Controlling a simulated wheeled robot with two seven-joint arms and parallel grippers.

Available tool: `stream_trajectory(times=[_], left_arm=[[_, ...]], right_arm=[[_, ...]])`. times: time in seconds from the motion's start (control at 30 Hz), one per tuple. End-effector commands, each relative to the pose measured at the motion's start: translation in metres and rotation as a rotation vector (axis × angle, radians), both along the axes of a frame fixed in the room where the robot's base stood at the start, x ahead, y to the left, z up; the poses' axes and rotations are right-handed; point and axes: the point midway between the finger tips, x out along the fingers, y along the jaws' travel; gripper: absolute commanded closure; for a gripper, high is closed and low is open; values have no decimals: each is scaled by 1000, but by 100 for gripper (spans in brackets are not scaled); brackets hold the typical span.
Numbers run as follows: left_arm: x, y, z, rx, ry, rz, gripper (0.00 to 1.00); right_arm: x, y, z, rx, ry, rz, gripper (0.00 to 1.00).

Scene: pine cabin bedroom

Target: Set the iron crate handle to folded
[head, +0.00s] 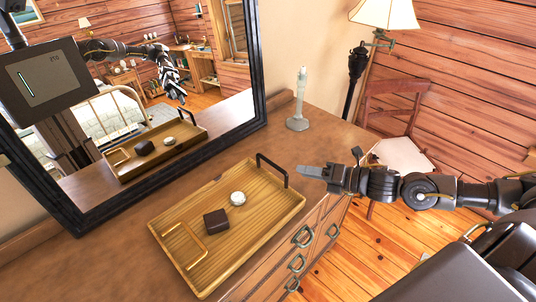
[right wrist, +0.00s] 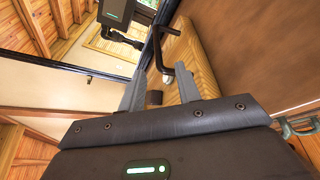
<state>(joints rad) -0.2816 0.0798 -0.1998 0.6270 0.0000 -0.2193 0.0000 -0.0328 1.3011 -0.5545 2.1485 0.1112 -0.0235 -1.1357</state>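A wooden crate (head: 268,232), shallow like a tray, sits on the brown dresser top. Its black iron handle (head: 272,163) stands up from the far right end, nearest my right gripper. The handle also shows in the right wrist view (right wrist: 181,50), beyond the fingertips and toward the right finger. A brass-coloured handle (head: 176,228) is at the crate's opposite end. My right gripper (head: 328,162) is just right of the iron handle, pointing left at it. Its two fingers stand apart with nothing held, and it looks clear of the handle. My left gripper is not in view.
A dark brown block (head: 216,221) and a white round item (head: 238,198) lie in the crate. A pale candlestick-like object (head: 298,105) stands behind it. A black-framed mirror (head: 257,65) rises at the back. Dresser drawers (head: 290,255) are below; a lamp (head: 384,15) stands behind.

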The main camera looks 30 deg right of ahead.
Motion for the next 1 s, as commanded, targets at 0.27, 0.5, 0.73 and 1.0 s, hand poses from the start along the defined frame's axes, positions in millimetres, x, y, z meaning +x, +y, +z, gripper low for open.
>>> stream_trajectory(times=[0.27,0.5,0.73,1.0], left_arm=[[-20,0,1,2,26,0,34],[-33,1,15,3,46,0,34],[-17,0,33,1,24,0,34],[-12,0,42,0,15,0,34]], right_arm=[[-1,-1,2,-2,-3,-2,67],[22,17,0,3,-6,-5,67],[56,43,-10,2,-4,-4,67],[79,61,-20,-2,-3,-2,67]])
